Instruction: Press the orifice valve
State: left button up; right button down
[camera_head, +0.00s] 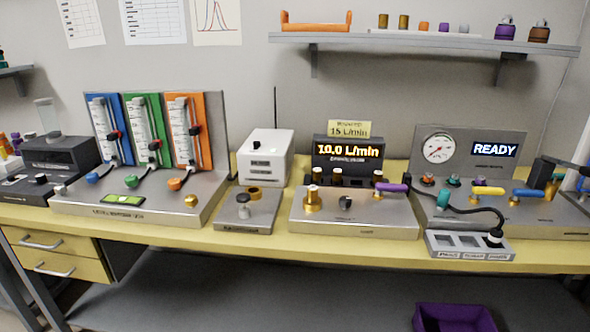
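No label that I can read says "orifice valve", so I cannot tell which part it is. The middle metal panel (365,222) carries a brass valve (311,199), a black knob (345,202) and a purple-handled valve (392,188). Behind it, a dark display (348,152) reads 10.0 L/min, under a yellow sign (350,129) that shows 15 L/min. The right panel (440,219) has a yellow lever (487,190), a blue lever (528,193), a round gauge (438,147) and a READY screen (494,150). Neither of my grippers is in view.
Blue, green and orange flowmeters (186,130) stand left, beside a white box (266,155) and small metal panel (245,212). A three-slot holder (468,246) with a black cable sits at the front edge. A wall shelf (430,42) hangs above.

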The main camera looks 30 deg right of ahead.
aim_at(380, 187)
jog(key=u, duration=2.2)
jog(key=k, duration=2.4)
jog(key=z, duration=1.85)
